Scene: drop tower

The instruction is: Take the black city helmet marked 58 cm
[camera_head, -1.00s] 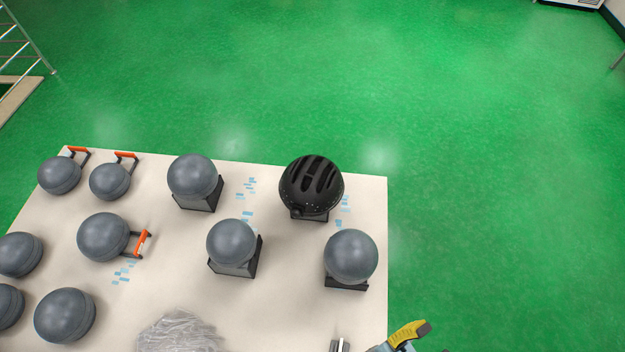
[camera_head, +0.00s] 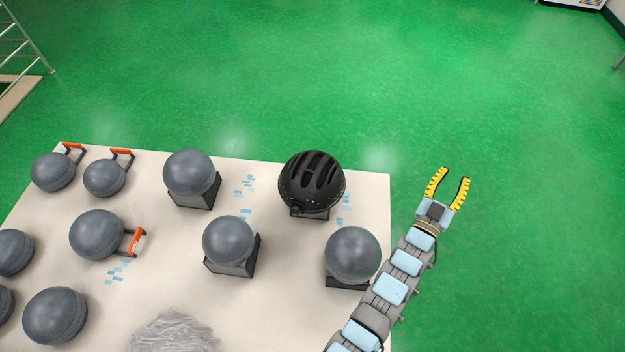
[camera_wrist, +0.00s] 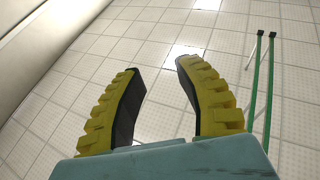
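A black vented helmet (camera_head: 312,181) sits on a dark block stand (camera_head: 310,213) near the far right corner of the pale table. No size marking can be read on it. My gripper (camera_head: 450,174) is open and empty, to the right of the table's right edge over the green floor, with the helmet to its left. In the wrist view its yellow-and-black fingers (camera_wrist: 155,75) are spread apart with nothing between them, and a tiled ceiling lies beyond. The helmet is not in the wrist view.
A grey ball on a block (camera_head: 353,254) stands in front of the helmet, beside my arm. More grey balls (camera_head: 228,240) (camera_head: 189,173) stand on blocks to the left. Crumpled clear plastic (camera_head: 172,332) lies at the front of the table (camera_head: 270,310). The green floor right of the table is clear.

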